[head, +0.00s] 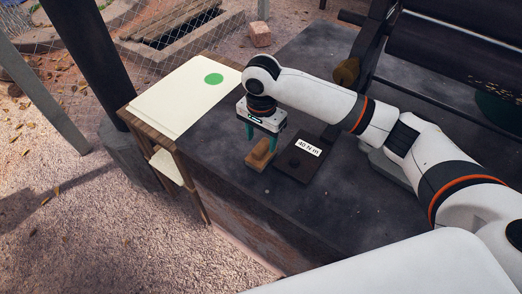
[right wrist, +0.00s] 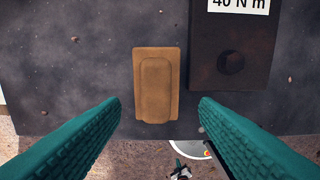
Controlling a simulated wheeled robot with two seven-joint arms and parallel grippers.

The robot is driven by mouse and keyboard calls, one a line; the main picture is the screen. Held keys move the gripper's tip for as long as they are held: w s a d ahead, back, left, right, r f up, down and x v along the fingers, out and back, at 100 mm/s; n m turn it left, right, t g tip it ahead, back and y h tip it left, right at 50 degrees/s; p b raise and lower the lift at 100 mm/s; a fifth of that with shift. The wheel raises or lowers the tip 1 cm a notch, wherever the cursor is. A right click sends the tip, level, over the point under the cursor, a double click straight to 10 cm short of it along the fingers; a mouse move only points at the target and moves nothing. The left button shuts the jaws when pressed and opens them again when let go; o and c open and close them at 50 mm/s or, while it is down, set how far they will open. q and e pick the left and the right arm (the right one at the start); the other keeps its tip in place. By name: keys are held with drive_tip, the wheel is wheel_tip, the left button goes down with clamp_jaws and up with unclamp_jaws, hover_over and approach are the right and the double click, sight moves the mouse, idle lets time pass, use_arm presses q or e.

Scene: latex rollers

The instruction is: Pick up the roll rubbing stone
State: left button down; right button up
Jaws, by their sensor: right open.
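The roll rubbing stone looks to be the tan-brown block (head: 261,153) with a raised rounded top, lying on the dark slab (head: 225,152). In the right wrist view the block (right wrist: 156,84) lies ahead of and between the fingers. My right gripper (head: 262,147) has teal fingers and points down over the block in the head view. In the right wrist view its fingers (right wrist: 160,115) are wide apart with nothing between them, and I see no contact with the block. My left gripper is not in view.
A dark plate with a knob and a "40 N m" label (head: 309,147) lies just right of the block. A cream board with a green disc (head: 180,97) stands at left. Dark rollers (head: 450,50) are at upper right. A small brick (head: 260,34) sits at the back.

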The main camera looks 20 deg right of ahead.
sight(261, 145)
drive_tip(key=shift+f, duration=0.55)
drive_tip(key=shift+w+f, duration=0.15)
drive_tip(key=shift+f, duration=0.1)
drive_tip(key=shift+w+f, duration=0.1)
drive_tip(key=shift+f, duration=0.3)
drive_tip(key=f, duration=0.3)
drive_tip(key=shift+w+d+f, duration=0.1)
drive_tip(key=shift+d+f, duration=0.1)
drive_tip(key=shift+f, duration=0.55)
drive_tip(key=c, duration=0.7)
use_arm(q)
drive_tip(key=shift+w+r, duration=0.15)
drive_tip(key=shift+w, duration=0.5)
use_arm(e)
wheel_tip(261, 145, up, 10)
drive_tip(key=shift+r, duration=0.1)
drive_tip(key=shift+c, duration=0.2)
